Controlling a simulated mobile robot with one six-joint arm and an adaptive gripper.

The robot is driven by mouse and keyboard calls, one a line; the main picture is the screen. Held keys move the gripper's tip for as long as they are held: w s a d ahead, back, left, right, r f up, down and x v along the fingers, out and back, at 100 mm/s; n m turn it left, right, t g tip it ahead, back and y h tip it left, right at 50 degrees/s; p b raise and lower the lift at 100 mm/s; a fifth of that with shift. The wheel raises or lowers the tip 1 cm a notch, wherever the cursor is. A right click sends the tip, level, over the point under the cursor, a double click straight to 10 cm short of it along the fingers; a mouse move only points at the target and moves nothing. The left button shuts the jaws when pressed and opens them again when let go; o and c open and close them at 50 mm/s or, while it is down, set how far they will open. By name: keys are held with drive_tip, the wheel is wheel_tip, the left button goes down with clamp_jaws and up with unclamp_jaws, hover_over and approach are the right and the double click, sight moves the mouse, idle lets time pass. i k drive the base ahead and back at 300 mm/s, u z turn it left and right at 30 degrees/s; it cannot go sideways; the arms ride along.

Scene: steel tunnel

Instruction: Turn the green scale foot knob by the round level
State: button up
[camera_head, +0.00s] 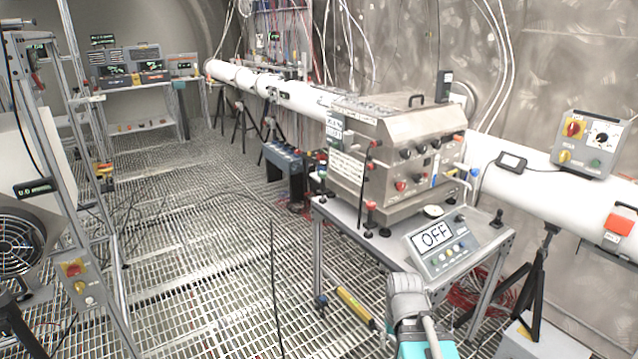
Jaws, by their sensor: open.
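A small round white disc (433,211) lies on the table beside the steel box; I cannot tell whether it is the round level. I cannot make out a green scale foot knob. The scale may be the grey unit with a display reading OFF (440,245) at the table's front, but its feet are hidden or too small to tell. Part of my arm, grey and teal, rises at the bottom, in front of the table. My gripper's fingers do not show.
The steel box (380,150) with knobs and a red-topped post (370,218) stand on the grey table (335,222). A white pipe (540,190) on black tripods (538,290) runs behind. A yellow cylinder (356,306) is low by the table. Grated floor (200,220) is largely open at left.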

sight(322, 174)
drive_tip(key=k, duration=0.8)
drive_tip(key=u, duration=0.25)
drive_tip(key=i, duration=0.75)
drive_tip(key=u, duration=0.5)
drive_tip(key=i, duration=1.55)
drive_tip(key=z, duration=0.25)
